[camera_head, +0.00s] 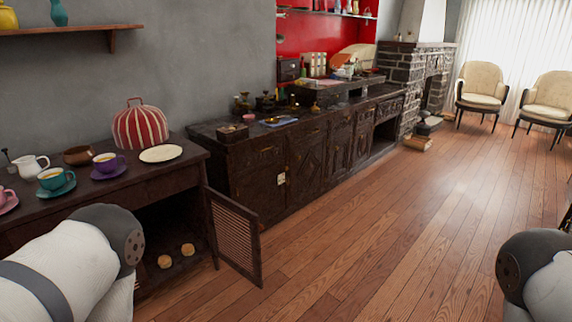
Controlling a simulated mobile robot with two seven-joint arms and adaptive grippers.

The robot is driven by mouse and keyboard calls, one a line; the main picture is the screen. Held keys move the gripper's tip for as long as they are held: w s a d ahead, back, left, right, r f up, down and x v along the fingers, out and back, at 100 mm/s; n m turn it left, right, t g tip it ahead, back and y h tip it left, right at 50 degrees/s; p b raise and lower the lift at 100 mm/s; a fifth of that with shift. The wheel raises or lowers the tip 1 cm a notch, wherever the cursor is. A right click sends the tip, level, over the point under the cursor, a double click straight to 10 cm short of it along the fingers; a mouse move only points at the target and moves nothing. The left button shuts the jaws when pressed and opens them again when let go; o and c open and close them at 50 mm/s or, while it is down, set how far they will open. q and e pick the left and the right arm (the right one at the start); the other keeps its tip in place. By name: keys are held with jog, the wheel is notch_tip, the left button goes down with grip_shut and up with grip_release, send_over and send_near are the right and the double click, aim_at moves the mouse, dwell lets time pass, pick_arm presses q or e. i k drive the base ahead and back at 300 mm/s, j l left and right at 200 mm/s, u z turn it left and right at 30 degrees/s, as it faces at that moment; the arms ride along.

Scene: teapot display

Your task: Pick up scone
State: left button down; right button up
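Two small round tan things, which look like scones, lie inside the low open cabinet at the left. The nearer scone (165,261) is at the left and the other scone (188,249) is just behind it to the right. The cabinet's slatted door (236,238) stands open toward the floor. Parts of both my arms show at the lower left and lower right edges, but neither gripper is in view. My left arm covers part of the cabinet's front.
The cabinet top (130,181) holds a white plate (160,153), a striped tea cosy (141,127), a white jug (30,167) and several cups on saucers. A long dark sideboard (300,155) runs behind. The wooden floor (380,240) to the right is clear.

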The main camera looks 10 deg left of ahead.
aim_at(188, 249)
jog(key=i+l+u, duration=0.45)
jog(key=l, duration=0.2)
jog(key=i+l+u, duration=0.15)
jog(key=l+u, duration=0.3)
jog(key=l, duration=0.3)
jog(key=i+l+u, duration=0.15)
jog(key=l+u, duration=0.25)
jog(key=l, duration=0.4)
jog(key=l+u, duration=0.45)
jog(key=l, duration=0.4)
jog(key=k+l+u, duration=0.15)
jog(key=l+u, duration=0.3)
jog(key=l, duration=0.4)
jog(key=j, duration=0.2)
